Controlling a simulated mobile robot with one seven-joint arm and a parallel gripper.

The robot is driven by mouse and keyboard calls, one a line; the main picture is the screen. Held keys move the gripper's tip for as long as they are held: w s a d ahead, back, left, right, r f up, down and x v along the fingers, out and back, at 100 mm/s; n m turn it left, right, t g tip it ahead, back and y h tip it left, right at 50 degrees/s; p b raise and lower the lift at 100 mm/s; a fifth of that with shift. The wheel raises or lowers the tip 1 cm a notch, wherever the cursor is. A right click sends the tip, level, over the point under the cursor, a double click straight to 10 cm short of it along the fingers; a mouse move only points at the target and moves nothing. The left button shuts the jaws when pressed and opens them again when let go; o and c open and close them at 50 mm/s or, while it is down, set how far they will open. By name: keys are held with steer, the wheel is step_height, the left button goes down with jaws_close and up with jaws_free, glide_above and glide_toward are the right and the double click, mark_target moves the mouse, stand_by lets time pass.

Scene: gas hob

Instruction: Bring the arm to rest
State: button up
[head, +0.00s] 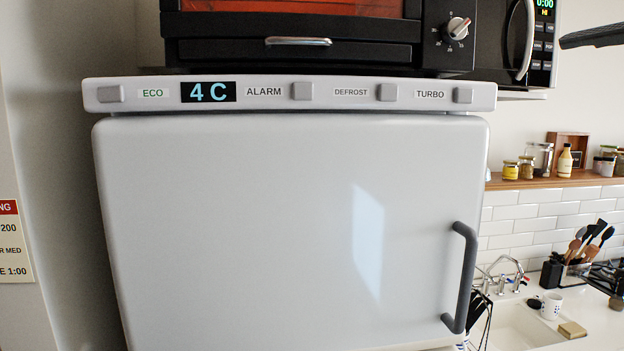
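My gripper does not show clearly anywhere in the head view, so I cannot see whether it is open or shut or holds anything. A dark, flat bar-like shape (592,37) juts in from the right edge near the top. I cannot tell what it belongs to.
A white fridge (250,220) with a shut door and grey handle (462,278) fills the middle. A black oven (300,45) and a microwave (515,40) sit above. At right are a shelf of jars (560,182), a sink (515,328), a mug (551,305) and utensils (590,240).

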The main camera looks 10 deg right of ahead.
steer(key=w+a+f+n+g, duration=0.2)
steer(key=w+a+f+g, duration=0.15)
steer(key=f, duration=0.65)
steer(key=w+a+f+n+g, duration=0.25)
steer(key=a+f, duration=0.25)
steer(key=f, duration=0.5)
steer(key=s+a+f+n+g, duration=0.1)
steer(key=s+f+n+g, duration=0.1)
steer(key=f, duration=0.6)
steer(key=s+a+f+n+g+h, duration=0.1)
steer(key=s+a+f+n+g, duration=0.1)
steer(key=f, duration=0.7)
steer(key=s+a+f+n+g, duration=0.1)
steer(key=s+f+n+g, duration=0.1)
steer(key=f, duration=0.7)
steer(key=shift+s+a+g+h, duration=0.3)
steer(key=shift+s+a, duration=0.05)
